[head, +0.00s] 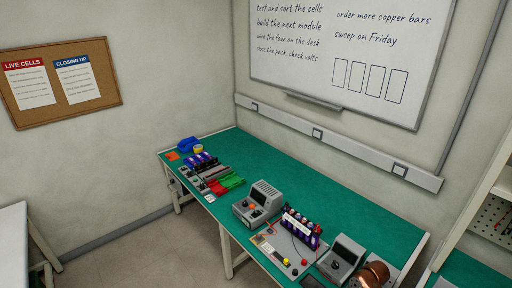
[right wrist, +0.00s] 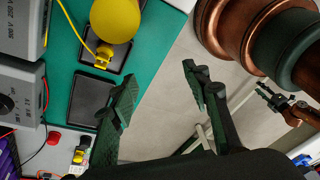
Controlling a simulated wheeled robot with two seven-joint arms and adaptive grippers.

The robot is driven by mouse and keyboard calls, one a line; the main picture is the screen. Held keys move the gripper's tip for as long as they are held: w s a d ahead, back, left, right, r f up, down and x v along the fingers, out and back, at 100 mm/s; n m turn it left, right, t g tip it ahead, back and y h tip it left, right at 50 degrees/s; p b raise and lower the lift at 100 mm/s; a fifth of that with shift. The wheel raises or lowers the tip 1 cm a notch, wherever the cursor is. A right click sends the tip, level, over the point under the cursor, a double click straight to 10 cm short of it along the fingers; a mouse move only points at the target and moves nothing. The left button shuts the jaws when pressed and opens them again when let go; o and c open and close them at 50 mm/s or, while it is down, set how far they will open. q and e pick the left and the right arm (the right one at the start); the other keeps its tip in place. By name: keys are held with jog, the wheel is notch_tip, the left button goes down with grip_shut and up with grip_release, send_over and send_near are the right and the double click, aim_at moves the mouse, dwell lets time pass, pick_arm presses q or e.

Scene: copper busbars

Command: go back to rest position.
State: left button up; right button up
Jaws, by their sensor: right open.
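My right gripper (right wrist: 158,80) shows in the right wrist view with its two dark fingers spread apart and nothing between them. Past the fingers are the green bench edge and the grey floor. In the head view, copper-coloured parts of my arm (head: 375,272) show at the bottom right, over the near end of the bench; no fingers can be made out there. In the right wrist view, a small dark gripper on a copper-coloured link, apparently my left one (right wrist: 270,95), shows at the right edge. It is too small to tell its jaws.
The green bench (head: 290,172) carries a grey device (head: 257,203), a row of purple cells (head: 301,229) and a grey meter (head: 342,258). A yellow round thing (right wrist: 113,18) and a black tray (right wrist: 90,98) lie left of my right fingers. Bench's back strip is clear.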

jog(key=s+a+f+m+t, duration=0.1)
jog(key=s+a+f+m, duration=0.2)
jog(key=s, duration=0.4)
jog(key=s+a+f+m+t, duration=0.1)
jog(key=s+a+f+m, duration=0.1)
jog(key=s+m, duration=0.35)
jog(key=s+d+r+m+t+h, duration=0.1)
jog(key=s+d+r+m+h, duration=0.2)
jog(key=s, duration=0.4)
jog(key=s+d+r+m+t+h, duration=0.1)
jog(key=s+d+r+m, duration=0.3)
jog(key=s, duration=0.3)
notch_tip(320, 180, down, 34)
jog(key=s+a+g+y+b, duration=0.1)
jog(key=s+a+b, duration=0.1)
jog(key=b, duration=0.3)
pick_arm(q)
notch_tip(320, 180, down, 10)
jog(key=s+b, duration=0.1)
jog(key=b, duration=0.4)
pick_arm(e)
jog(key=s+f+g, duration=0.1)
jog(key=s+f, duration=1.9)
jog(key=f, duration=0.4)
jog(key=shift+s+d+g, duration=0.2)
jog(key=shift+s+g, duration=0.1)
jog(key=shift+s, duration=0.05)
pick_arm(q)
jog(key=shift+s, duration=0.1)
